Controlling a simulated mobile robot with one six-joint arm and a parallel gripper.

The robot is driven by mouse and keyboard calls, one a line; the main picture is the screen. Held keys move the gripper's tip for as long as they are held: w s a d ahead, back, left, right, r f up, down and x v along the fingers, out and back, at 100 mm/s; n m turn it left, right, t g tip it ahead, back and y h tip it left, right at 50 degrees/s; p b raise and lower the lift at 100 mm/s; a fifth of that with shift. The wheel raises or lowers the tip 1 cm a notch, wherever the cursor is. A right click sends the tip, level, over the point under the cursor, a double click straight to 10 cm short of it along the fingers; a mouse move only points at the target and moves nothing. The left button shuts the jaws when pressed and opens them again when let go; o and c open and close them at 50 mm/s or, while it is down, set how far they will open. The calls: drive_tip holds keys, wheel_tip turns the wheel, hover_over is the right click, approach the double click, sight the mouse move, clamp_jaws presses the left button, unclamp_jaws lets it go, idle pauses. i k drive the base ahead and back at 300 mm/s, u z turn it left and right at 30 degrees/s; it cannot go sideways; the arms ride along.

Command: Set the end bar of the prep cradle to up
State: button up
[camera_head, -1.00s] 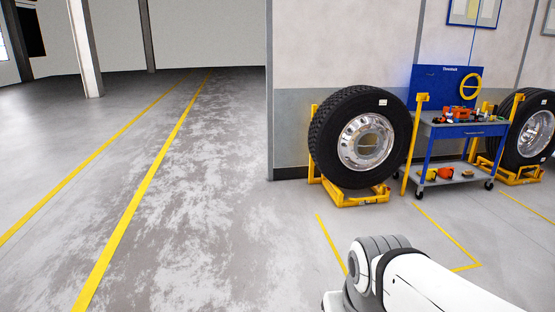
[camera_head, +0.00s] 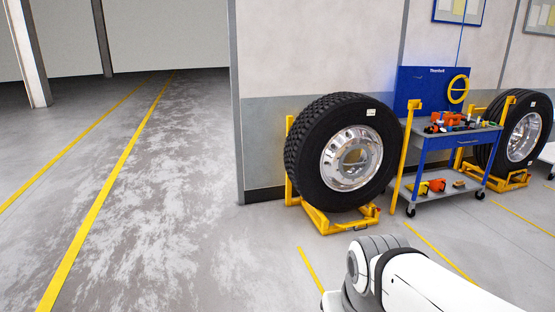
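A yellow cradle (camera_head: 326,222) on the floor holds a large upright truck tyre with a silver rim (camera_head: 352,157). A second yellow cradle (camera_head: 512,182) holds another upright wheel (camera_head: 523,137) further right. No label shows which one is the prep cradle. A tall yellow post (camera_head: 402,165) stands upright to the right of the nearer wheel. I cannot tell whether it is the end bar or a separate stand. Low yellow frame parts lie at floor level in front of the nearer wheel. My white and grey arm shows at the bottom, short of the cradles; my gripper is out of view.
A blue tool cart (camera_head: 456,143) stands between the two wheels, with tools on its top and lower shelf. A grey wall (camera_head: 270,135) runs behind them. Yellow lines (camera_head: 122,165) mark the floor. The floor to the left is open.

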sight(356, 225)
drive_tip(key=z, duration=0.2)
drive_tip(key=i, duration=1.6)
drive_tip(key=z, duration=0.55)
drive_tip(key=i, duration=1.85)
drive_tip(key=z, duration=0.35)
drive_tip(key=i, duration=0.95)
drive_tip(key=z, duration=0.25)
